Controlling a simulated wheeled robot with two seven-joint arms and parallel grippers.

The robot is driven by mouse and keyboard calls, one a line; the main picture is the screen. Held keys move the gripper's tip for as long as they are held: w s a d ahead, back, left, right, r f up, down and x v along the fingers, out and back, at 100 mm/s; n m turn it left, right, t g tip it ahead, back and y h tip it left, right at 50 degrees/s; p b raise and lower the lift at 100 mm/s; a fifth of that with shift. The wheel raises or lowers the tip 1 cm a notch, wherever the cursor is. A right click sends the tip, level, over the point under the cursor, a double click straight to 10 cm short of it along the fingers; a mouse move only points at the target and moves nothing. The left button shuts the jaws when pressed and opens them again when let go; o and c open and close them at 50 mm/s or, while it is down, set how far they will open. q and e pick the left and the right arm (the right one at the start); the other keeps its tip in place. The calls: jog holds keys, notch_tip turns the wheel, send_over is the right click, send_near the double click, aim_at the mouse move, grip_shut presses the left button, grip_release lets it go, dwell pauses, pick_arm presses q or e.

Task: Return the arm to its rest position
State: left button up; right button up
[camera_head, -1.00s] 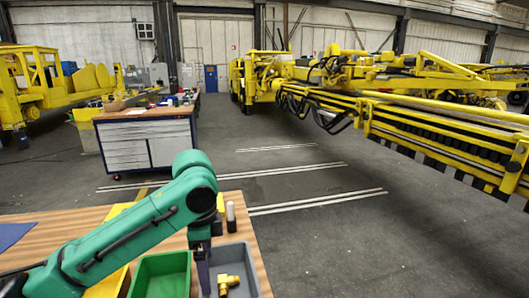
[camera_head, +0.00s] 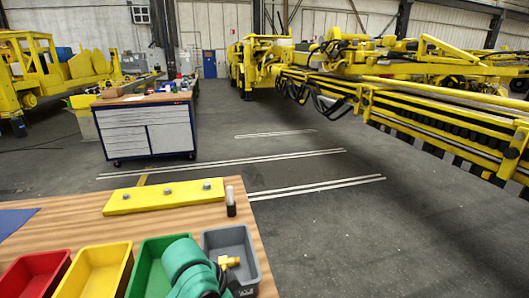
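One of my green arms (camera_head: 188,268) shows at the bottom edge, in front of the green bin and beside the grey bin. Its gripper is not visible, so its fingers cannot be judged. My other arm and gripper are out of view. A yellow brass-coloured fitting (camera_head: 230,262) lies in the grey bin (camera_head: 247,240), partly covered at its left by the arm.
The wooden bench (camera_head: 75,225) holds a red bin (camera_head: 18,268), a yellow bin (camera_head: 85,262), a green bin (camera_head: 143,262), a yellow plate with three bolts (camera_head: 150,200) and a small dark bottle (camera_head: 230,202). A workbench (camera_head: 150,130) and yellow boom (camera_head: 440,105) stand beyond open floor.

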pick_arm(q)
jog(key=s+a+f+n+t+y, duration=0.1)
jog(key=s+a+f+n+y, duration=0.1)
jog(key=s+a+f+n, duration=0.55)
jog(key=s+a+f+n+y, duration=0.2)
jog(key=s+a, duration=0.3)
jog(key=a, duration=0.5)
jog(key=s+f+g+b, duration=0.1)
jog(key=s+f, duration=0.1)
jog(key=f, duration=1.1)
jog(key=s+f, duration=0.2)
jog(key=f, duration=1.1)
jog(key=s+a+f+g, duration=0.1)
jog(key=s+a+f, duration=0.2)
jog(key=s+f, duration=1)
jog(key=shift+s+f+b, duration=0.15)
jog(key=shift+s+b, duration=0.15)
jog(key=shift+s, duration=0.85)
